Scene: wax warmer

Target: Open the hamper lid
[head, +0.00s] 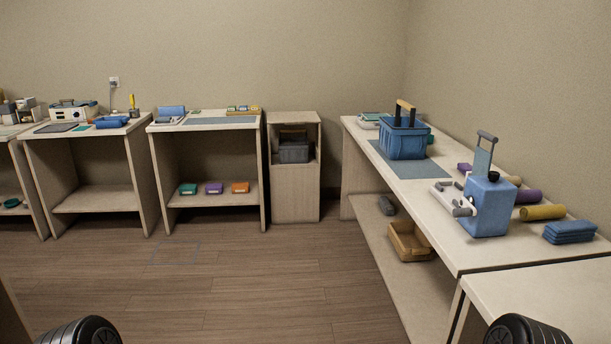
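A blue ribbed basket-like box (403,140) stands on a grey-blue mat at the far part of the right-hand table. Black uprights and a light wooden handle rise above it. It may be the hamper; I cannot make out a separate lid or whether one is shut. A dark grey box (293,152) with a raised handle sits in the open compartment of a small wooden cabinet at the back wall; its top is in shadow. Neither of my grippers shows. Only dark rounded parts, apparently mine, show at the bottom left and bottom right corners.
The right-hand table (385,182) holds a blue machine with a lever (487,205), rolls and folded blue cloths (569,232). A tan bin (409,241) sits on its lower shelf. Workbenches (205,128) line the back wall. The wooden floor (250,290) in the middle is clear.

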